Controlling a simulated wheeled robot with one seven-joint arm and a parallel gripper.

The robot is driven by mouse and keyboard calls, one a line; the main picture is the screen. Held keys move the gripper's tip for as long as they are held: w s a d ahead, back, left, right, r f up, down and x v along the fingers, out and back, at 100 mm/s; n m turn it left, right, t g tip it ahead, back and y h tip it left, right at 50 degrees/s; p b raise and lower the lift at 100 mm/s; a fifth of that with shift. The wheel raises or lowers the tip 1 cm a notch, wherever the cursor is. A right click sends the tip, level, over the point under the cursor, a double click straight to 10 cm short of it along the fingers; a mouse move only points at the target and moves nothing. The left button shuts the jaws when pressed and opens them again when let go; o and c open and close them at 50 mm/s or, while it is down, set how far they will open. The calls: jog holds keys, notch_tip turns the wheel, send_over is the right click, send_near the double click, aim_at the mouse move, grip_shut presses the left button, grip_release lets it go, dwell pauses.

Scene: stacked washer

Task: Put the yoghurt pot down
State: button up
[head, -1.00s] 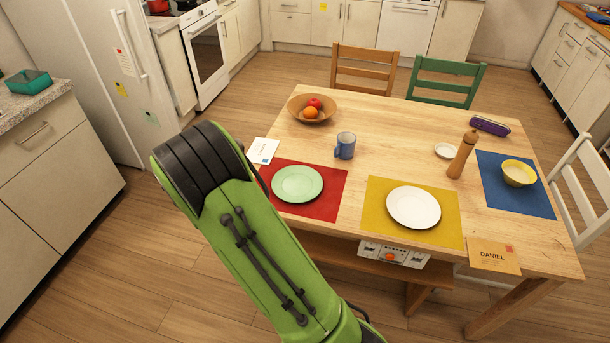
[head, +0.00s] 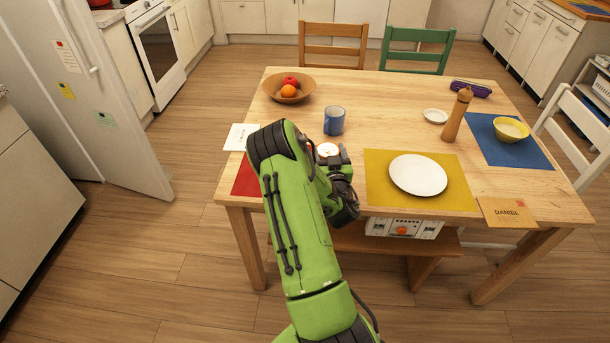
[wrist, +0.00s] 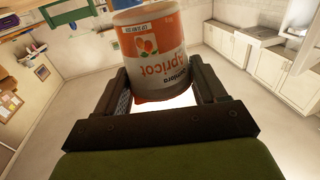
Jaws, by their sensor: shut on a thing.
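My gripper (wrist: 165,88) is shut on the yoghurt pot (wrist: 150,48), a white and orange pot labelled "Apricot", which appears upside down in the wrist view. In the head view the pot's pale top (head: 328,150) shows just beyond my arm, above the left part of the wooden table (head: 390,101). My arm hides most of the pot and most of the red mat (head: 246,181) there. I cannot tell from the head view how high the pot is above the table.
A fruit bowl (head: 289,88) is farther back left. A white card (head: 240,137) lies at the left edge. A white plate (head: 418,174) on a yellow mat (head: 378,190) is to the right, with a pepper mill (head: 456,115) beyond.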

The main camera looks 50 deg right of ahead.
notch_tip(320, 180, down, 7)
jog(key=b, duration=0.3)
jog(key=shift+w+f, duration=0.1)
jog(key=shift+f, duration=0.1)
jog(key=shift+f, duration=0.25)
jog(key=o, duration=1.2)
jog(key=shift+r, duration=0.1)
